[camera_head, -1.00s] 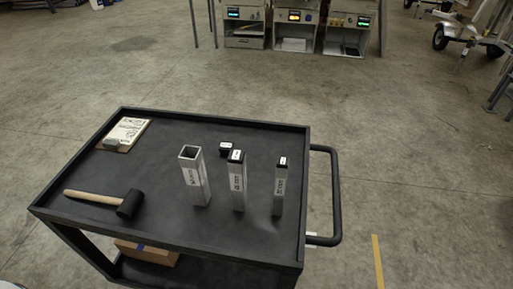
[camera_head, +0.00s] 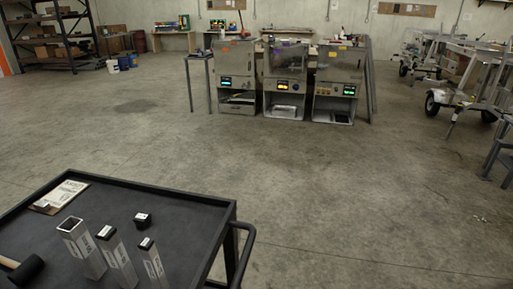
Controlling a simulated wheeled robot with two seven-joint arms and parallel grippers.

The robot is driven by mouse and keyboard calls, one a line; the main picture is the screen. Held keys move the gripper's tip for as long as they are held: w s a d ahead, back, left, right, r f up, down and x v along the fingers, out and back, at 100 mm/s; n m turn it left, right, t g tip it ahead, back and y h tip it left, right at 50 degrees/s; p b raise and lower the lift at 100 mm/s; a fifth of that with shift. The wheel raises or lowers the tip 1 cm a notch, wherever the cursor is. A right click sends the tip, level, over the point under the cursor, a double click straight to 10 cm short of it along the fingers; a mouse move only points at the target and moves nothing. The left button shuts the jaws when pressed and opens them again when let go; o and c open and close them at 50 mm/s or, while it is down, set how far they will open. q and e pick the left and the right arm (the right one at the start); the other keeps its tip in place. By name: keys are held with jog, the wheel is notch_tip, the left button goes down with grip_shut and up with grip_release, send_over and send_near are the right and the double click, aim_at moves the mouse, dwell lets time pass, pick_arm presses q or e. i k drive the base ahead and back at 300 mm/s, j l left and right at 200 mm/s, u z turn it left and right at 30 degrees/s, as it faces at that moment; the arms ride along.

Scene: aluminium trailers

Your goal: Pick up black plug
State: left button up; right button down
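A small black plug (camera_head: 142,220) with a white mark on top lies on the black cart top (camera_head: 190,199), behind the square aluminium tubes. The left tube (camera_head: 82,250) stands upright with an open top. The middle tube (camera_head: 117,262) and the right tube (camera_head: 153,265) stand upright with black caps on their tops. Neither of my grippers is in the head view.
A black mallet (camera_head: 24,270) is partly cut off at the left edge. A clipboard (camera_head: 60,197) lies at the cart's back left. A handle (camera_head: 244,240) sticks out on the right. Metal cabinets (camera_head: 285,80) stand far back; open floor lies between. Trailers (camera_head: 455,90) stand at the right.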

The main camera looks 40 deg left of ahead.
aim_at(143, 219)
jog(key=i+l+u, duration=0.1)
jog(key=i, duration=0.35)
jog(key=i+l+u, duration=0.15)
jog(key=i, duration=0.25)
jog(key=i+l+u, duration=0.1)
jog(key=i+l, duration=0.15)
jog(key=i, duration=0.15)
jog(key=i+u, duration=0.3)
jog(key=u, duration=0.15)
jog(key=i+u, duration=0.35)
jog(key=u, duration=0.15)
jog(key=i+l+u, duration=0.2)
jog(key=u, duration=0.25)
jog(key=i+l+u, duration=0.3)
jog(key=u, duration=0.15)
jog(key=i+l+u, duration=0.3)
jog(key=u, duration=0.15)
jog(key=l, duration=0.1)
